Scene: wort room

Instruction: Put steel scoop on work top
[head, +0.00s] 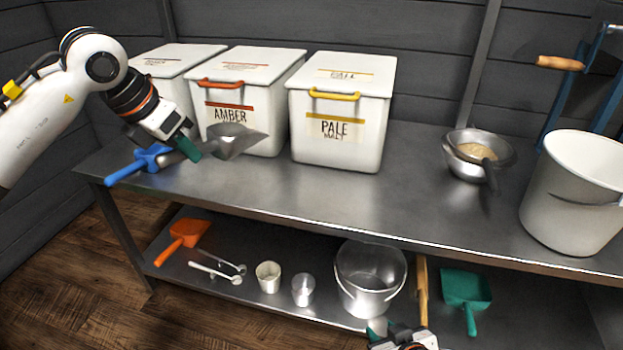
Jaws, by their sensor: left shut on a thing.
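The steel scoop (238,142) is in my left gripper (188,146), its pan pointing right in front of the AMBER bin. My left gripper is shut on its handle end, which the fingers partly hide. The scoop is over the left part of the steel work top (310,195); I cannot tell whether it touches the surface. My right gripper (390,335) shows only partly at the bottom edge, below the lower shelf's front, and its jaw state is unclear.
A blue scoop (136,166) lies by my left gripper. Bins labelled AMBER (270,132) and PALE (340,140) stand behind. A metal bowl (463,165) and white bucket (565,200) stand right. The work top's middle is clear. Several tools and a steel pail (368,295) occupy the lower shelf.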

